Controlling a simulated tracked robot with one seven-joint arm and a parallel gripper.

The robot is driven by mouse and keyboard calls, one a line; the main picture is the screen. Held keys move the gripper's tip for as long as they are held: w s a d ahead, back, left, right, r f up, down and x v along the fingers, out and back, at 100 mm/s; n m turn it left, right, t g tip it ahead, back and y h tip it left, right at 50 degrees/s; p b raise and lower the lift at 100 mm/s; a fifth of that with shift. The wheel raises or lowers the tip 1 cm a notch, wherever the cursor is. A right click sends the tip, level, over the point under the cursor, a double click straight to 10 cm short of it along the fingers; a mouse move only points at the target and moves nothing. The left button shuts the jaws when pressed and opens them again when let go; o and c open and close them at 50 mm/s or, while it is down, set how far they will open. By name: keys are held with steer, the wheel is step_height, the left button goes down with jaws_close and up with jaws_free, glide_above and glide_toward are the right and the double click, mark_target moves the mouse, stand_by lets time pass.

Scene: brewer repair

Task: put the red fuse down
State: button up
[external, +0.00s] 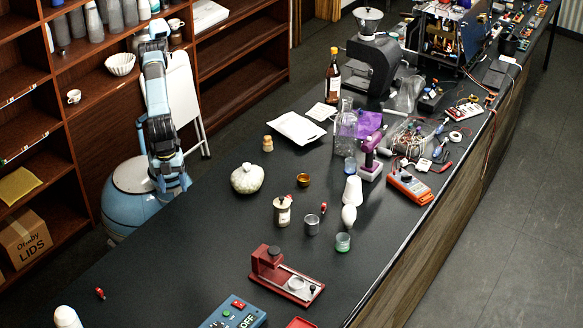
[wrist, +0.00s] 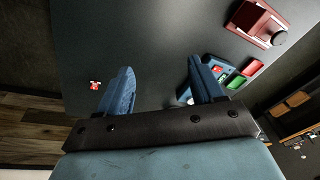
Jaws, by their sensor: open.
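A small red fuse with pale ends (external: 100,293) lies on the dark bench top near its front left edge. In the wrist view a small red and white piece (wrist: 95,85), which looks like this fuse, lies on the bench just left of the left finger. Another small red piece (external: 323,208) lies mid-bench among the pots.
A red press-like stand (external: 268,262) and a blue control box (external: 232,314) stand at the front. A white rounded jar (external: 247,178), a cream canister (external: 282,211) and a metal cup (external: 312,224) stand mid-bench. The front left bench top is mostly clear.

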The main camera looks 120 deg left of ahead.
steer(key=s+a+r+n+t, duration=0.1)
steer(key=s+a+n, duration=0.3)
steer(key=a, duration=0.8)
steer(key=s+a+r+n+t, duration=0.1)
steer(key=s+a, duration=0.4)
steer(key=a, duration=0.8)
steer(key=s+a+f+n, duration=0.3)
steer(key=s+a+f, duration=0.1)
steer(key=s+a, duration=0.3)
steer(key=s+a+f+n+t+y, duration=0.1)
steer(key=s+a+f+n, duration=0.2)
steer(key=s+a, duration=0.4)
steer(key=shift+s+f+t, duration=0.3)
steer(key=shift+s+f, duration=0.55)
